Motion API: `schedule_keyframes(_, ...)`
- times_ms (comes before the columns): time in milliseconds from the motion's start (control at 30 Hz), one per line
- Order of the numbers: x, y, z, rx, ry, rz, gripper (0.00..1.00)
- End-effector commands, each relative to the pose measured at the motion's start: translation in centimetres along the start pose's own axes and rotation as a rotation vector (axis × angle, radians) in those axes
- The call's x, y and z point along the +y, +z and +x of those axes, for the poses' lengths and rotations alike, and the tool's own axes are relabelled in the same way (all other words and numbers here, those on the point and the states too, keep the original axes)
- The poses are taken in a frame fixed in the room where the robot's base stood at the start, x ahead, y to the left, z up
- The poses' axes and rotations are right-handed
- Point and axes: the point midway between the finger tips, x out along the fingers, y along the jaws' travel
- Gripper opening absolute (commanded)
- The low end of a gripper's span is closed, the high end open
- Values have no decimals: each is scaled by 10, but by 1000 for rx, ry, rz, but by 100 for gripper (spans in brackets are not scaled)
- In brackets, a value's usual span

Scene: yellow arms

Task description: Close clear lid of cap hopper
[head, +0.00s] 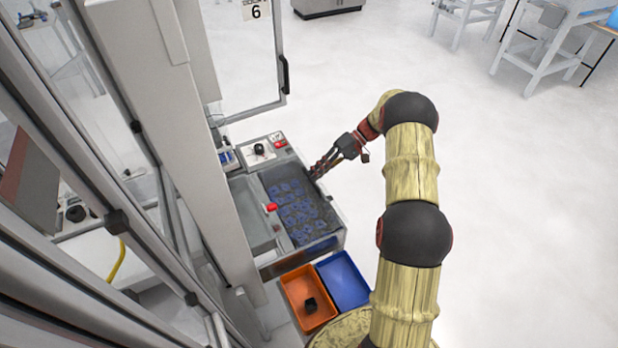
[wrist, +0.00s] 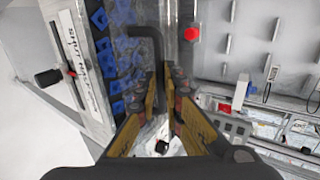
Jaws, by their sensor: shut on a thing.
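The cap hopper (head: 333,235) is a grey box at the machine's front with several blue caps (head: 297,210) inside. The caps also show at the upper left of the wrist view (wrist: 115,50). A clear lid is hard to make out in the head view, and I cannot tell its angle. A black bent handle (wrist: 145,31) runs down between my fingers in the wrist view. My gripper (head: 318,172) is at the hopper's upper right edge. In the wrist view its fingers (wrist: 163,90) are shut on the handle, whose lower end they hide.
A red knob (head: 271,207) stands at the hopper's left side. A panel with a black knob (head: 258,149) is behind it. An orange bin (head: 289,289) holding a black piece and a blue bin (head: 345,278) sit in front. Open floor (head: 510,200) lies to the right.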

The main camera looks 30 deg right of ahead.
Motion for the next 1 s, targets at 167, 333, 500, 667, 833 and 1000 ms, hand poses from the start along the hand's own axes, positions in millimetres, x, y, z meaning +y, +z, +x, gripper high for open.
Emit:
schedule_keyframes(167, 27, -1, 5, 2, 2, 0, 0)
schedule_keyframes(333, 30, -1, 5, -1, 1, 0, 4)
schedule_keyframes(500, 30, -1, 6, -2, 1, 2, 13)
schedule_keyframes(667, 30, 0, 7, -3, 1, 3, 23)
schedule_keyframes(833, 31, 0, 7, -3, 1, 3, 28)
schedule_keyframes(1000, 31, 0, 7, -3, 0, 3, 28)
